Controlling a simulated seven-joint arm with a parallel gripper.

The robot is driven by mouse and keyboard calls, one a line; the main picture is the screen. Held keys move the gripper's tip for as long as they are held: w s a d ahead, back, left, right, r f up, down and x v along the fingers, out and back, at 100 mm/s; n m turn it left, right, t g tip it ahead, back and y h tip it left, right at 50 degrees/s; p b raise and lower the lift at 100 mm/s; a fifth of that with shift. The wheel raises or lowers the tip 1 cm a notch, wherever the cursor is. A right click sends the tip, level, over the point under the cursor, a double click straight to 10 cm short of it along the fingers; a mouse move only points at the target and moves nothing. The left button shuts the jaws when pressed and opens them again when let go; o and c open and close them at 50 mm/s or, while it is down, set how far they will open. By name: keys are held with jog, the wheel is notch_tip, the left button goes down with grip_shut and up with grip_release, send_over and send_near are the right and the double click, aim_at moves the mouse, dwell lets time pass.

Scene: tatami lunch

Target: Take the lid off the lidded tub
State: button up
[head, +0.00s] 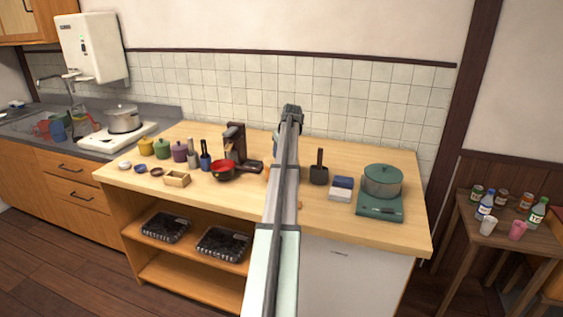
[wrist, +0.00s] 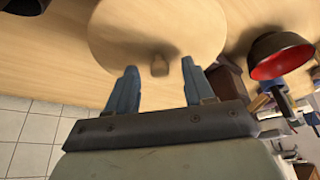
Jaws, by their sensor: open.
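I cannot tell how high the fingertips are above the lid. In the head view my arm hides the tub and most of the gripper; only a bit of blue finger (head: 276,142) shows.
A black bowl with red inside (head: 222,170) stands left of my arm and close by in the wrist view (wrist: 280,58). Bare counter (head: 345,225) lies in front.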

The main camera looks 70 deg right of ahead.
jog(key=shift+c, duration=0.3)
grip_shut()
jog(key=shift+r, duration=0.1)
dwell(0.4)
